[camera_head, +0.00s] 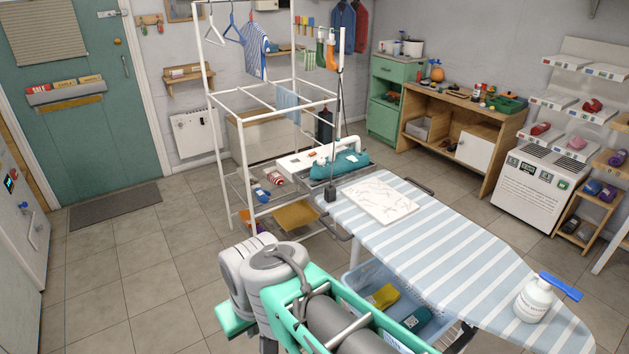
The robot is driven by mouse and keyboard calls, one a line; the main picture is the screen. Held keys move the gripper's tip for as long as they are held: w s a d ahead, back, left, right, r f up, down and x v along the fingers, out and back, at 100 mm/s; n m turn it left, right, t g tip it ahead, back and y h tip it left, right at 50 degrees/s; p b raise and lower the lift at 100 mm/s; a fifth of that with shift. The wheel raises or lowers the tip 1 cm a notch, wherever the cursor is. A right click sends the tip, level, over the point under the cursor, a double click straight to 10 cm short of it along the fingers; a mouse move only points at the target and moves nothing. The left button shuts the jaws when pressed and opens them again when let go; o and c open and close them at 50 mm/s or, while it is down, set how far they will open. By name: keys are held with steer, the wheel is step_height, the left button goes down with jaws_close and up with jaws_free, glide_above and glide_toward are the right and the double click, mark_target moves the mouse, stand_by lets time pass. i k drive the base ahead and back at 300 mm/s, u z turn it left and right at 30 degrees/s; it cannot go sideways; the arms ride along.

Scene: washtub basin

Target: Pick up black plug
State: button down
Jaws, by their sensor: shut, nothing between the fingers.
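A small black block (330,193) sits at the far left corner of the ironing board, at the lower end of a thin upright rod. I cannot tell whether it is the black plug, and no other thing shows clearly as a plug. My gripper's fingers do not show in the head view. A green frame with grey rounded parts (272,275) fills the bottom middle, and no fingertips can be made out on it.
A blue basket (365,280) with cloths is below. A white drying rack (225,150) stands behind. Tiled floor is free at left.

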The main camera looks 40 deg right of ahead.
mark_target(329, 191)
steer(key=z, duration=1.15)
steer(key=k, duration=0.65)
steer(key=u, duration=0.65)
steer(key=i, duration=0.75)
steer(key=u, duration=0.75)
steer(key=i, duration=1.7)
steer(key=z, duration=0.65)
